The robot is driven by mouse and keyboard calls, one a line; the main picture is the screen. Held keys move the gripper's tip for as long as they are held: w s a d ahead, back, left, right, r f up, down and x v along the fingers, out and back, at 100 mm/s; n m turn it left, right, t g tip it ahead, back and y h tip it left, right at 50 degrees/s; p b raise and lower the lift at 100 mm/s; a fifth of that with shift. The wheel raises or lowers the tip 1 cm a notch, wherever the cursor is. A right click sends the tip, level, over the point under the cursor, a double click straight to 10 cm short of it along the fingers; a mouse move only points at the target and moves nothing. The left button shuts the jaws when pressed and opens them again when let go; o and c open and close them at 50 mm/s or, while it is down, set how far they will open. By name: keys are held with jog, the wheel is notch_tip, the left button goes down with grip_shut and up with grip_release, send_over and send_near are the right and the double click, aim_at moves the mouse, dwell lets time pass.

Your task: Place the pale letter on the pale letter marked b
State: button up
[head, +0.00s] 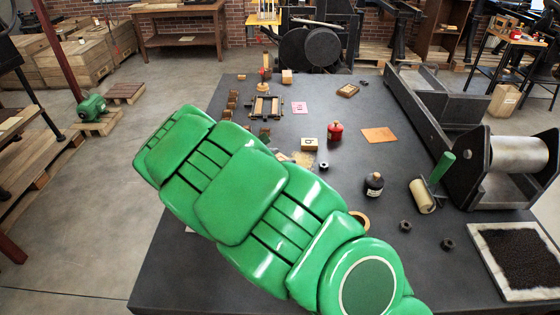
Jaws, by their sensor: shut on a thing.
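A pale wooden letter block (309,144) with a dark mark on it, which looks like a b, lies on the dark table (225,290) near the middle. Pale pieces (302,159) show just in front of it, partly covered by my green arm; I cannot tell what they are. I cannot pick out a second pale letter for sure. My arm crosses the view from the lower right to the upper left. My gripper does not show, so its place relative to the block is hidden.
A red pot (335,131), a dark bottle (374,184), a brayer (422,196) and an orange sheet (379,135) stand or lie right of the block. A wooden frame (266,107) is behind it. A press bed with a roller (518,155) lines the right edge.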

jog(key=shift+f, duration=0.4)
jog(key=o, duration=1)
jog(key=shift+f, duration=0.15)
jog(key=shift+s+a+r, duration=0.15)
jog(key=shift+r, duration=0.1)
jog(key=v, duration=1.1)
jog(key=shift+s+a+r, duration=0.15)
jog(key=shift+s, duration=0.05)
